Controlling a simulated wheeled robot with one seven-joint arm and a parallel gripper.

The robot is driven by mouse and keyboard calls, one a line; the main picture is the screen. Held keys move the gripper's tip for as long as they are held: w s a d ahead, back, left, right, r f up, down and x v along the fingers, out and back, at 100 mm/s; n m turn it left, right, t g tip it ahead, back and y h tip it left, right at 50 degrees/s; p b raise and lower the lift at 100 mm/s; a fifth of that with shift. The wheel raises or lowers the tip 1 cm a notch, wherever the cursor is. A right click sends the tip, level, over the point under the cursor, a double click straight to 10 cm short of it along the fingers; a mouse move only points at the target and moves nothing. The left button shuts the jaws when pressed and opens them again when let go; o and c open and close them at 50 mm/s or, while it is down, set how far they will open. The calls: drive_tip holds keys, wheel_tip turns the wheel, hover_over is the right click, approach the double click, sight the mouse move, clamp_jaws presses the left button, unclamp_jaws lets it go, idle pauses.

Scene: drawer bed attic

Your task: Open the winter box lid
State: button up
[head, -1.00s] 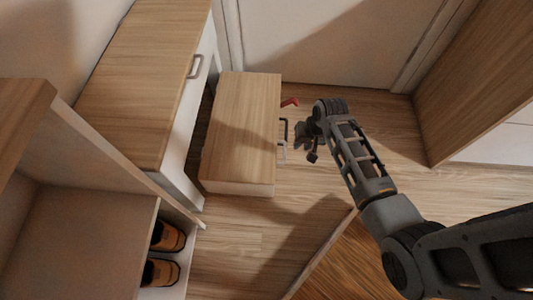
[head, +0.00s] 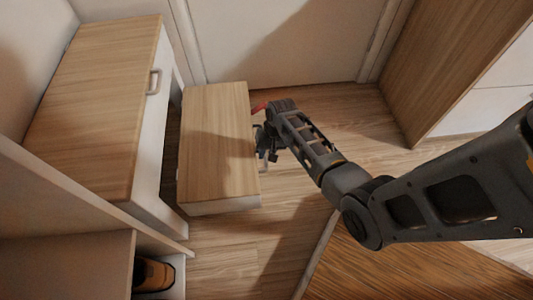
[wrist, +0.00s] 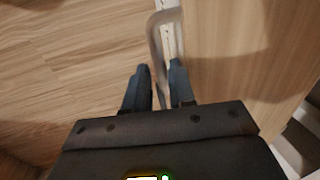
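The winter box, most likely the low box with a flat wooden lid (head: 220,140), stands on the floor in the middle of the head view. Its lid lies flat and closed. A grey bar handle (head: 262,160) is on its right side; the handle also shows in the wrist view (wrist: 155,42). My gripper (head: 262,140) is at this handle. In the wrist view my gripper (wrist: 159,76) has its two fingers apart, one on each side of the handle bar. Whether either finger touches the bar I cannot tell.
A wooden-topped cabinet (head: 95,105) stands close on the left of the box. A small red thing (head: 259,108) shows behind my gripper. An open shelf with an orange-and-dark shoe (head: 152,274) is at lower left.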

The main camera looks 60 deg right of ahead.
drive_tip(key=shift+c, duration=0.4)
clamp_jaws()
